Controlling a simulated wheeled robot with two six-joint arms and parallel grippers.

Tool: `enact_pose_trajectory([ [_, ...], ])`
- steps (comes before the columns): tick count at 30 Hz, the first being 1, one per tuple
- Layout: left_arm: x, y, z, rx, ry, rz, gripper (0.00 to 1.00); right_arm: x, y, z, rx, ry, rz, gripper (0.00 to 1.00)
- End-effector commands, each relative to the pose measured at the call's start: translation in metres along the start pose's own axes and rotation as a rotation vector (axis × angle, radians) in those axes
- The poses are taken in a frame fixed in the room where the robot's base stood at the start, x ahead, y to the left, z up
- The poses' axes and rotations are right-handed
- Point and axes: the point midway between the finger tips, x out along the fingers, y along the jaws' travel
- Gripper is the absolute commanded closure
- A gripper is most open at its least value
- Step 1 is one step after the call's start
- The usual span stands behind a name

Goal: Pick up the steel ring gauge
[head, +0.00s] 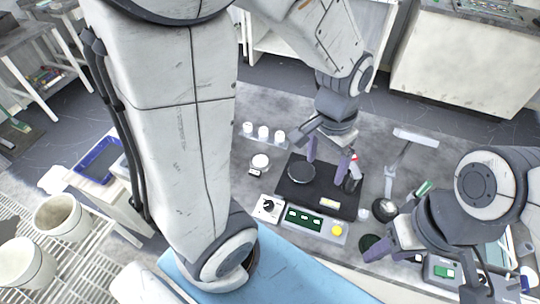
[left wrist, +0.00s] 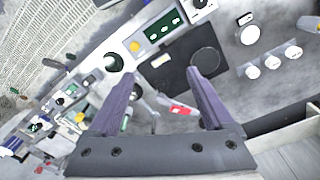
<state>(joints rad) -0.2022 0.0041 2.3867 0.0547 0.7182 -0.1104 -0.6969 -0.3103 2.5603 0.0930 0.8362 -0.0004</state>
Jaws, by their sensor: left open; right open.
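A small round grey piece with a dark middle (head: 384,209), which looks like the steel ring gauge, lies on the grey bench right of the black mat. In the left wrist view the likely same piece (left wrist: 136,92) is partly hidden beside the left-hand finger. My left gripper (head: 328,158) is open and empty above the black mat, left of and behind that piece. In its wrist view the fingers (left wrist: 160,75) stand apart with nothing between them. My right gripper (head: 391,233) is open, low at the right, close to the round piece; its fingers are partly hidden.
The black mat (head: 318,203) bears a dark disc (head: 301,172). A panel with green windows and a yellow button (head: 337,229) lies in front. Several white cylinders (head: 263,132) stand at the back left.

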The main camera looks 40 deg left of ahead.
Motion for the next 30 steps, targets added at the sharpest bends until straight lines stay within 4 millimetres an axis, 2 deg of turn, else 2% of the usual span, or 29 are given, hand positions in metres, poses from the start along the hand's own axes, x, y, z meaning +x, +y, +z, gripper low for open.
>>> enact_pose_trajectory([
  [1, 0.032, -0.036, -0.009, -0.091, -0.011, -0.008, 0.15, 0.021, 0.002, 0.001, 0.0, 0.0, 0.0, 0.5],
  [3, 0.057, -0.081, -0.017, -0.186, -0.015, -0.018, 0.15, 0.033, 0.002, 0.002, 0.0, 0.0, 0.0, 0.5],
  [6, 0.09, -0.142, -0.015, -0.308, -0.019, -0.028, 0.15, 0.047, 0.003, 0.003, 0.0, 0.0, 0.0, 0.5],
  [9, 0.117, -0.191, -0.004, -0.402, -0.023, -0.035, 0.15, 0.057, 0.004, 0.003, 0.0, 0.0, 0.0, 0.5],
  [12, 0.134, -0.223, 0.009, -0.466, -0.026, -0.039, 0.15, 0.063, 0.005, 0.003, 0.0, 0.0, 0.0, 0.5],
  [15, 0.145, -0.239, 0.017, -0.498, -0.027, -0.041, 0.15, 0.065, 0.005, 0.003, 0.0, 0.0, 0.0, 0.5],
  [18, 0.158, -0.245, 0.02, -0.508, -0.03, -0.04, 0.15, 0.066, 0.005, 0.003, 0.0, 0.0, 0.0, 0.5],
  [24, 0.188, -0.245, 0.021, -0.507, -0.03, -0.04, 0.15, 0.067, 0.005, 0.003, 0.0, 0.0, 0.0, 0.5],
  [30, 0.202, -0.246, 0.022, -0.507, -0.029, -0.041, 0.15, 0.067, 0.005, 0.003, 0.0, 0.0, 0.0, 0.5],
])
